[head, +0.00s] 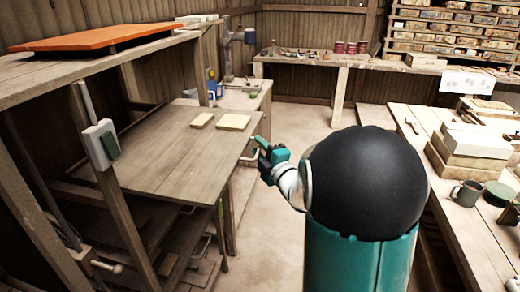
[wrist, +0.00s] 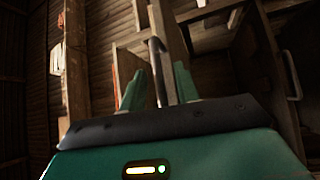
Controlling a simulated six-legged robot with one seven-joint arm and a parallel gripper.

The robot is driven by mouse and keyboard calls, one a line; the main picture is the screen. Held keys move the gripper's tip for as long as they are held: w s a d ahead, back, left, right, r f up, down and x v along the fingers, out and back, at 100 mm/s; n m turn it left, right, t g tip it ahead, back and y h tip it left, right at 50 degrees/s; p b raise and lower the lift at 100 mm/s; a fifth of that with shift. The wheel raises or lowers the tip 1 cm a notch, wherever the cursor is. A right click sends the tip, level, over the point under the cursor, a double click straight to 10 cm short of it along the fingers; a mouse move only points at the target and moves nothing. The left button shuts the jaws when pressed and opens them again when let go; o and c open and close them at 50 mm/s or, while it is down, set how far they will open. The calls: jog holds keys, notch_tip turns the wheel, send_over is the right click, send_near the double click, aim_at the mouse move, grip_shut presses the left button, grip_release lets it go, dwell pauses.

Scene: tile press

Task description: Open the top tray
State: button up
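The top tray (head: 175,150) is a broad grey-brown wooden board in the rack at the left of the head view. It juts out to the right past the lower trays, and two small pale tiles (head: 233,122) lie on it. My gripper (head: 258,148) is at the tray's right edge. In the wrist view my teal fingers (wrist: 157,88) stand apart, with the dark bar handle (wrist: 156,60) between them and gaps showing on both sides. The tray's wooden edge (wrist: 172,40) is just beside the handle. The exact contact is hard to see.
Lower trays, one with a metal handle (head: 187,210), sit beneath. An orange board (head: 105,38) lies on the rack's top. A workbench (head: 455,185) with boxes and a mug (head: 467,193) stands at the right. The floor (head: 300,110) between is clear.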

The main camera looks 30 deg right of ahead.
jog(key=s+f, duration=0.2)
jog(key=s, duration=1.1)
jog(key=shift+s+d, duration=0.2)
jog(key=shift+s, duration=0.1)
jog(key=s+a+m+g, duration=0.7)
jog(key=a+m, duration=0.1)
jog(key=a, duration=0.2)
jog(key=s+a+m+g, duration=0.7)
jog(key=a+m, duration=0.1)
jog(key=a, duration=0.2)
jog(key=shift+s+a+f+m+h, duration=0.15)
jog(key=shift+s+a+m+h, duration=0.15)
jog(key=shift+a+m, duration=0.1)
